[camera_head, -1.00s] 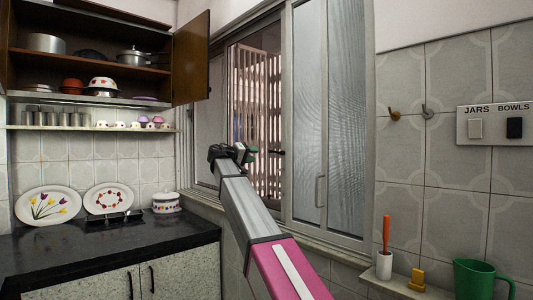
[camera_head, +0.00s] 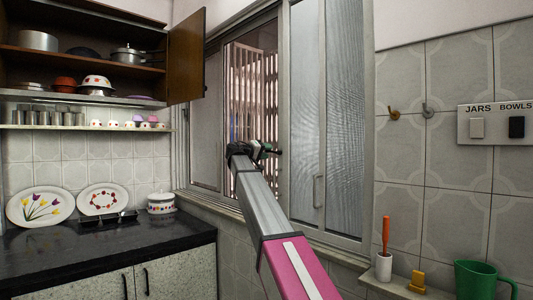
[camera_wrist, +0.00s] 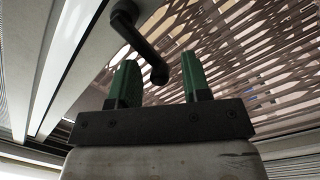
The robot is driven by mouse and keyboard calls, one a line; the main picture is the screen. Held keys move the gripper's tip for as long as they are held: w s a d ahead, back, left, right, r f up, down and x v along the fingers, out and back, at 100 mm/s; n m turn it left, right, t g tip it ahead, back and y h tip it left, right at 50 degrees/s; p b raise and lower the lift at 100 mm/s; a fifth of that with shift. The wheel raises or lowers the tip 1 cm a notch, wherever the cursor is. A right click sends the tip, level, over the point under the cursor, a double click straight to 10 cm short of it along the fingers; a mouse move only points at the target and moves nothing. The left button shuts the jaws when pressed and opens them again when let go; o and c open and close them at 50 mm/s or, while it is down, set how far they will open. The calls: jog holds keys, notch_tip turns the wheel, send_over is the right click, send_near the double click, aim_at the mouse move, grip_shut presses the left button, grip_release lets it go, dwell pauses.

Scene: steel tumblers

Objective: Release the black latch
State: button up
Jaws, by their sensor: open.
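The black latch (camera_wrist: 143,42) shows in the wrist view as a dark bent handle fixed to the pale window frame. Its free end lies in the gap between the two green fingers of my gripper (camera_wrist: 159,70) in that view; I cannot tell how deep between them it is. The fingers are apart, and no contact with the latch is visible. In the head view my gripper (camera_head: 265,149) is at the window, close to the edge of the sliding pane. The latch is small there, a dark spot (camera_head: 278,152) beside the fingertips.
The frosted window pane (camera_head: 305,110) stands right of my gripper, and a slatted grille (camera_head: 250,90) lies beyond the opening. An open cupboard door (camera_head: 187,55) hangs at upper left. Below are a black counter (camera_head: 100,245) and a sill with a green mug (camera_head: 478,278).

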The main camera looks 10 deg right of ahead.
jog(key=shift+d, duration=0.15)
jog(key=shift+c, duration=0.3)
jog(key=c, duration=0.7)
jog(key=shift+f+n, duration=0.55)
jog(key=shift+n, duration=0.25)
jog(key=o, duration=0.8)
jog(key=shift+c, duration=0.2)
jog(key=v, duration=1.1)
jog(key=shift+w, duration=0.15)
